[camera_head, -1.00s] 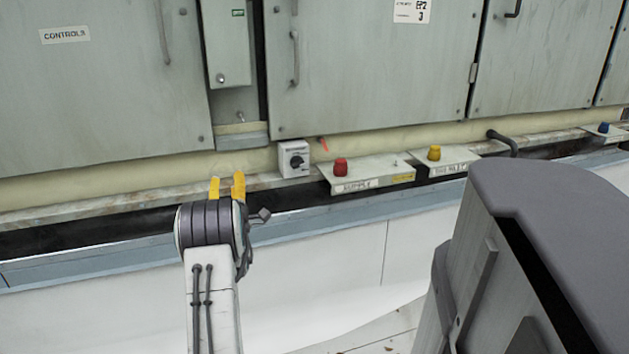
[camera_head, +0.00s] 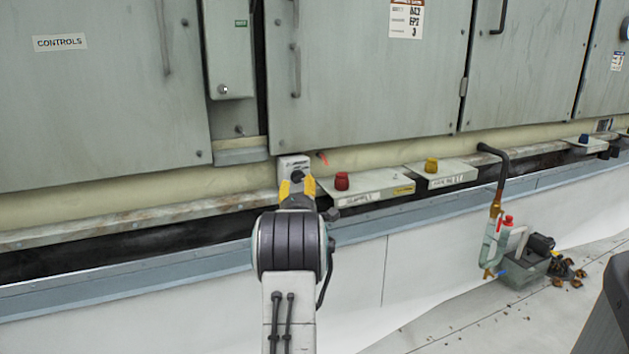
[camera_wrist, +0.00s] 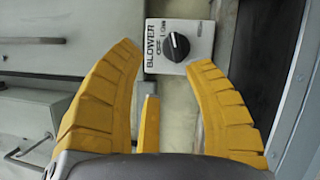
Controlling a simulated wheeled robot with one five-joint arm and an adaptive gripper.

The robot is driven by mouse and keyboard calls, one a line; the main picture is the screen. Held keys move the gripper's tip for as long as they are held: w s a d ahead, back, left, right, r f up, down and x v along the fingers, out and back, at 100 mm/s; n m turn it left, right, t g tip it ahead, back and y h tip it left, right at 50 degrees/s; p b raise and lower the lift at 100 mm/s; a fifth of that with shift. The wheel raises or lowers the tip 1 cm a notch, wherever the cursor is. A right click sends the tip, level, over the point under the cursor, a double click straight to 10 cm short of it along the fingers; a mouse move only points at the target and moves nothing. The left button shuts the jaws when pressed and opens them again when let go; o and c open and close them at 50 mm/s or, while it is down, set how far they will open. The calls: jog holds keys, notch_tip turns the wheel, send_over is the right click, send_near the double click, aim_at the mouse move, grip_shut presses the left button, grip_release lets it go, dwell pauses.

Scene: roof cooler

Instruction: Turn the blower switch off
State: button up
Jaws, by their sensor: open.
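The blower switch (camera_head: 295,165) is a small pale box with a black rotary knob, low on the cabinet wall. In the wrist view the switch box (camera_wrist: 155,60) carries the word BLOWER, and its black knob (camera_wrist: 176,46) is fully visible. My gripper (camera_head: 296,182) is right in front of the box and overlaps its lower part in the head view. In the wrist view my gripper's yellow fingers (camera_wrist: 167,55) are spread apart. The knob lies beyond the gap between their tips, and nothing is held. Contact with the box cannot be told.
Ledge plates with a red knob (camera_head: 342,181) and a yellow knob (camera_head: 431,165) stand right of the switch. A dark pipe (camera_head: 500,170) runs down to a pump unit (camera_head: 525,262) on the roof. Cabinet doors with handles rise above.

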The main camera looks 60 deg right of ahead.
aim_at(299, 179)
jog(key=d+b, duration=0.1)
jog(key=w+d+f+b, duration=0.1)
jog(key=shift+w+f+y+b, duration=0.15)
jog(key=shift+f+y+b, duration=0.15)
jog(key=shift+b, duration=0.1)
jog(key=shift+r+x, duration=0.1)
jog(key=shift+x, duration=1.2)
jog(key=shift+r+x, duration=0.15)
jog(key=shift+x, duration=1.15)
jog(key=shift+o, duration=0.2)
grip_shut()
